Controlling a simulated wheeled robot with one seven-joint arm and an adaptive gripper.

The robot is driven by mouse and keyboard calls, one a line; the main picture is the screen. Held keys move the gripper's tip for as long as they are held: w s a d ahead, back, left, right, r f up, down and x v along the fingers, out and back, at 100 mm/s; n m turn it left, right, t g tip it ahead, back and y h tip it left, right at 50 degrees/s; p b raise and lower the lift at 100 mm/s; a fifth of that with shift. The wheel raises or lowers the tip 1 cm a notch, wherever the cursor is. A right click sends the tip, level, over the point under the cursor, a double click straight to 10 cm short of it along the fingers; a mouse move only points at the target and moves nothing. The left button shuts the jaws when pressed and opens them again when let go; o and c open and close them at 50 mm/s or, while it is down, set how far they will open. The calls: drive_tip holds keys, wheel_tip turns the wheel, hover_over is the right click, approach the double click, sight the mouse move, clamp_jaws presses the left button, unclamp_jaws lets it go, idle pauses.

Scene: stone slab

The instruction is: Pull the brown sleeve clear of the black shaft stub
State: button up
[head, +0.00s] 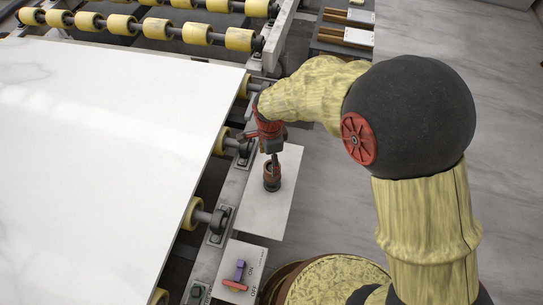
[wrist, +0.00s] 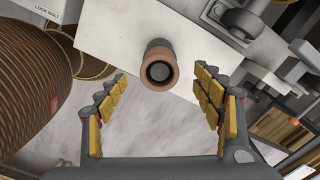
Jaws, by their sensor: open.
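The brown sleeve (wrist: 159,84) stands around the black shaft stub (wrist: 159,71) in the wrist view, and the stub's dark round end shows inside the sleeve's open end. In the head view the sleeve (head: 271,170) stands upright on a pale plate (head: 263,215), with a dark collar at its foot. My gripper (head: 273,156) is just above the sleeve in the head view. In the wrist view my gripper (wrist: 160,92) is open and empty, with yellow-padded fingers to the left and right, apart from the sleeve. How far the stub reaches inside the sleeve is hidden.
A large white slab (head: 100,150) lies on yellow rollers (head: 193,213) left of the plate. A switch box (head: 246,258) with purple and red handles stands in front of the plate. Grey floor (head: 335,200) is open to the right.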

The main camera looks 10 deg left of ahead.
sight(268, 175)
wheel_tip(268, 175, down, 7)
drive_tip(key=shift+r+b, duration=0.1)
drive_tip(key=shift+b, duration=0.75)
drive_tip(key=shift+c, duration=0.2)
drive_tip(key=c, duration=1.1)
drive_tip(key=shift+c, duration=0.7)
